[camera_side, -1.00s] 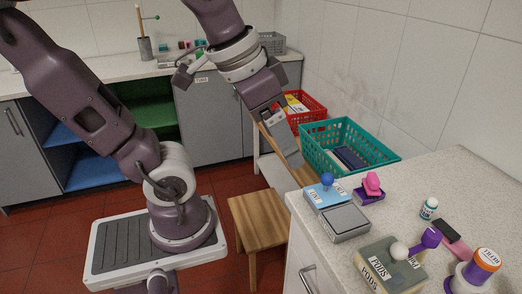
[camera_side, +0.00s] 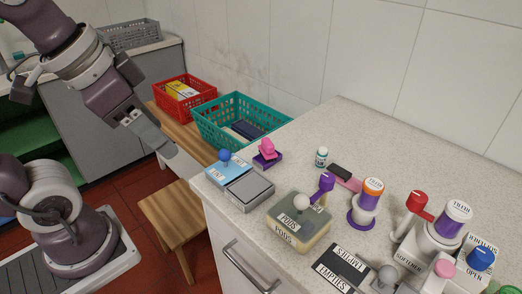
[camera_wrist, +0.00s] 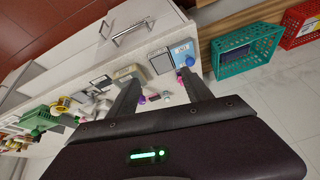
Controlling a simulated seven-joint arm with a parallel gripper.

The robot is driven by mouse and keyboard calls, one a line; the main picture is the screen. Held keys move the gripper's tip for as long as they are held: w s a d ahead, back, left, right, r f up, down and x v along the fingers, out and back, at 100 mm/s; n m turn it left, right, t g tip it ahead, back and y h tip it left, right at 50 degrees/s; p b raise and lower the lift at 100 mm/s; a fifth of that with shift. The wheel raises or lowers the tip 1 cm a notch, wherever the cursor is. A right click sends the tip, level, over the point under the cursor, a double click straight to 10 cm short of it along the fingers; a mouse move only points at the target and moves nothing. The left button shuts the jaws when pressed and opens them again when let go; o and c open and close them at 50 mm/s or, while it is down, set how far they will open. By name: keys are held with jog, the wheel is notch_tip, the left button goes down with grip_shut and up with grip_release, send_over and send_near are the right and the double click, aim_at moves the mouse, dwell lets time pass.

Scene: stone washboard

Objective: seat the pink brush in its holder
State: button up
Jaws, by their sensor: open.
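A pink brush-like piece with a rounded top (camera_side: 267,147) stands on a purple block (camera_side: 268,160) at the counter's back left edge. I take these as the brush and its holder, but cannot tell how deeply the pink piece sits. The pink piece also shows in the wrist view (camera_wrist: 180,78), near the tip of my right finger. My gripper (camera_side: 160,145) is open and empty, left of the counter in the side view and apart from the pink piece. In the wrist view its two fingers (camera_wrist: 162,92) are spread wide with nothing between them.
A blue-knobbed labelled box (camera_side: 228,169) and a grey-lidded box (camera_side: 250,190) stand beside the pink piece. A pods box (camera_side: 298,232), a black-and-pink flat item (camera_side: 342,178), a small bottle (camera_side: 321,157) and several dispensers stand rightward. A teal basket (camera_side: 215,128) is behind.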

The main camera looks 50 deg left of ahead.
jog(key=w+a+r+m+g, duration=0.1)
jog(key=w+m+g, duration=0.1)
jog(key=w+m, duration=0.75)
jog(key=m+g, duration=0.3)
jog(key=m, duration=0.8)
send_over(268, 141)
jog(key=f, duration=1.5)
jog(key=shift+w+a+f, duration=0.3)
jog(key=shift+w+a, duration=0.05)
jog(key=f, duration=0.7)
jog(key=shift+s+d, duration=0.3)
jog(key=shift+s, duration=0.05)
grip_shut()
